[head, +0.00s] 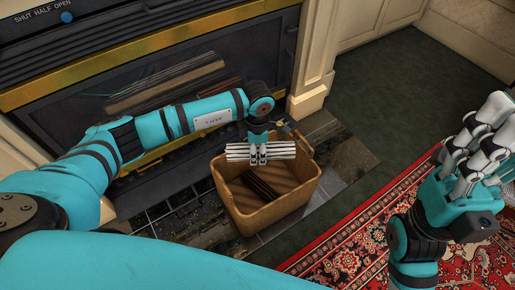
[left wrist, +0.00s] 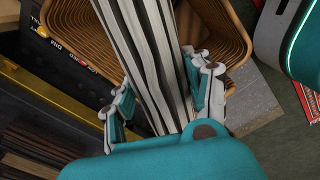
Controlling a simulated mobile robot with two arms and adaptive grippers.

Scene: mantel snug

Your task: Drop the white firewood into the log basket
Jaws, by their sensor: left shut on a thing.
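The white firewood is a bundle of white sticks with dark gaps (head: 236,152), held level above the mouth of the log basket (head: 282,212). My left gripper (head: 259,155) is shut on the firewood. In the left wrist view the white firewood (left wrist: 150,55) runs between the fingers of my left gripper (left wrist: 165,95), with the woven basket (left wrist: 230,35) beneath. The brown wicker basket stands on the dark hearth tiles and has dark strips showing inside it. My right gripper (head: 487,140) is raised at the right, away from the basket, its fingers seen from behind.
The fireplace (head: 60,110) with brass trim and dark logs behind its front is close behind my left arm. A red patterned rug (head: 345,245) lies right of the basket. Dark green floor (head: 385,110) is clear beyond it.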

